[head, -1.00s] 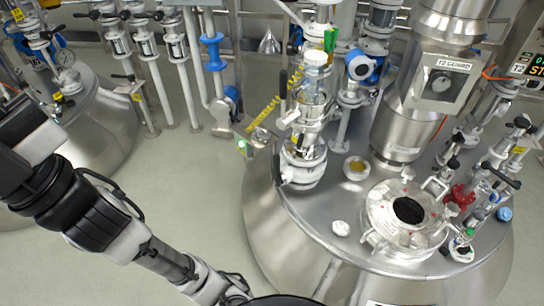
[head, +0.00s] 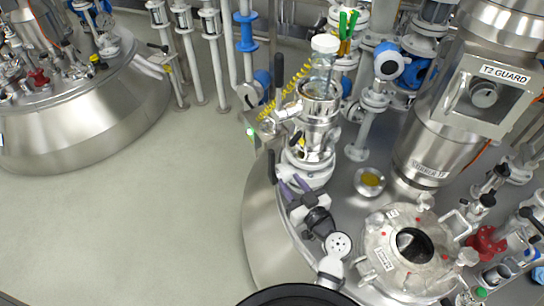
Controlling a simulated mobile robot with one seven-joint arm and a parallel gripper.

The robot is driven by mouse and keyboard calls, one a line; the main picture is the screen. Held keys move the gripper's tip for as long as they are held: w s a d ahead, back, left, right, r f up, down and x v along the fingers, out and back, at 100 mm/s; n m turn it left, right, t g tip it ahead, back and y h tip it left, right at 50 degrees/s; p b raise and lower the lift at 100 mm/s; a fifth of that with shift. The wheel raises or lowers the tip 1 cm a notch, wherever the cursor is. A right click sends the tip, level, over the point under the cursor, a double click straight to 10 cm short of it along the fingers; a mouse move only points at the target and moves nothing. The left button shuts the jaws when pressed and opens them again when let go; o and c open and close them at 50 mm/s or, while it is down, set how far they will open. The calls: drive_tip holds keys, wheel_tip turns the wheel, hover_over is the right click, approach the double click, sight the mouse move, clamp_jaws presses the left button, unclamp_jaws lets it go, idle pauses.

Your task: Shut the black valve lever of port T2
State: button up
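A metal port assembly (head: 318,135) stands on the domed vessel, with a white-capped glass bottle (head: 322,75) on top. Two black levers stand roughly upright on its left side: an upper one (head: 279,82) and a lower one (head: 271,166). I read no T2 label on the port and cannot tell which lever is meant. My gripper (head: 294,186) has two purple fingers, apart with nothing seen between them. It is in front of the port's base flange, just right of and below the lower lever, apparently apart from it.
A steel column marked T2 GUARD (head: 485,93) stands at the right. An open round manway (head: 408,245) and a small dish with yellow contents (head: 370,181) are right of my gripper. A yellow coiled hose (head: 284,92) hangs behind the port.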

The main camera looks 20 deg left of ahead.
sight(273, 160)
drive_tip(key=p+x, duration=0.3)
drive_tip(key=x, duration=1)
drive_tip(key=shift+w+a+f, duration=0.15)
drive_tip(key=shift+w+a, duration=0.05)
clamp_jaws()
